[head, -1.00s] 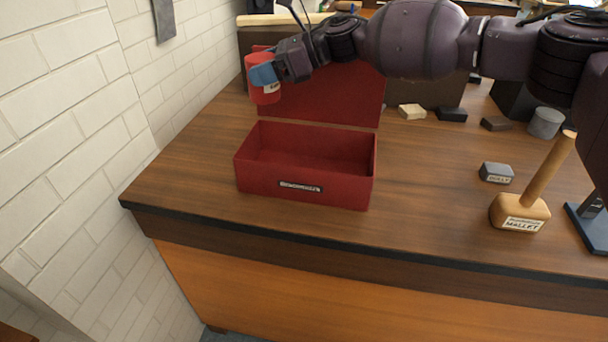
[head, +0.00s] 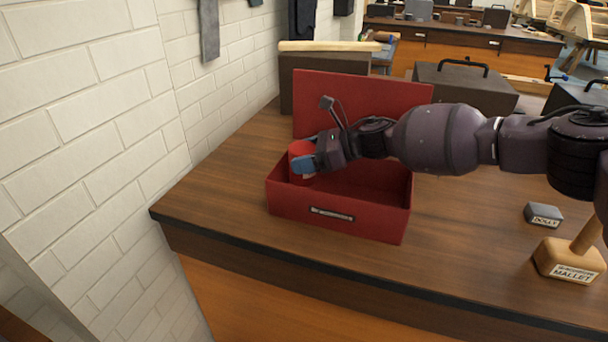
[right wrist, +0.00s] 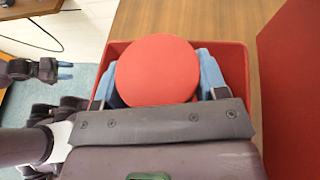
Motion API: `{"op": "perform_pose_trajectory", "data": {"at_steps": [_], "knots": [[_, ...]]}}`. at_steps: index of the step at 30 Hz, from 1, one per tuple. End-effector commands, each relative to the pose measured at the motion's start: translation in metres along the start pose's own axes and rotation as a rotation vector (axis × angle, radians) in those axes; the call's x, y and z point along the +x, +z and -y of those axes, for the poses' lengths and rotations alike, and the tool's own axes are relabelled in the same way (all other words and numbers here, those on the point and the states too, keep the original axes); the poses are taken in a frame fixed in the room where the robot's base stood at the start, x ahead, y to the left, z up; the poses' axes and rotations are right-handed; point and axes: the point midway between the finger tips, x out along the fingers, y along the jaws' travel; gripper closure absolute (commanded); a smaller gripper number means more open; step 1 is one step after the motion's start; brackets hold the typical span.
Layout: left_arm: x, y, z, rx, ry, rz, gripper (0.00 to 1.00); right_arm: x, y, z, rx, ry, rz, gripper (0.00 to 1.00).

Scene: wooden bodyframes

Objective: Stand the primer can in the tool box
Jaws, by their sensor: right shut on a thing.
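The red primer can (head: 298,152) is upright at the left end of the open red tool box (head: 365,219). Its lower part is hidden by the box's front wall, and I cannot tell whether it touches the floor. My right gripper (head: 303,164) is shut on the can, with blue fingertips on either side. In the right wrist view the can's round red top (right wrist: 157,70) sits between the blue fingers, within the box walls (right wrist: 238,75). My left gripper (right wrist: 64,70) shows small at the left of that view, away from the box; its opening is unclear.
The box's raised red lid (head: 360,100) stands behind it. A grey block (head: 543,214) and a wooden mallet (head: 570,258) are on the bench at right. A dark case (head: 465,88) is behind. A white brick wall (head: 90,120) borders the left.

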Motion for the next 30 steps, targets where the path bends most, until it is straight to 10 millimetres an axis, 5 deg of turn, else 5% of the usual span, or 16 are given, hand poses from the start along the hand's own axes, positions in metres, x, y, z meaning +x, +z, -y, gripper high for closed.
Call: {"op": "perform_pose_trajectory", "data": {"at_steps": [9, 23, 24, 30], "knots": [[0.003, 0.011, -0.001, 0.003, 0.002, 0.018, 0.57, 0.016, -0.044, 0.000, 0.004, 0.001, -0.001, 0.67], [0.003, 0.011, -0.001, 0.004, 0.003, 0.018, 0.57, 0.018, -0.049, 0.000, 0.003, 0.000, 0.000, 0.67], [0.003, 0.011, -0.001, 0.004, 0.002, 0.018, 0.57, 0.017, -0.049, 0.000, 0.002, 0.000, -0.001, 0.28], [0.003, 0.011, -0.001, 0.003, 0.002, 0.017, 0.57, 0.017, -0.049, 0.000, 0.002, 0.000, -0.001, 0.23]]}}
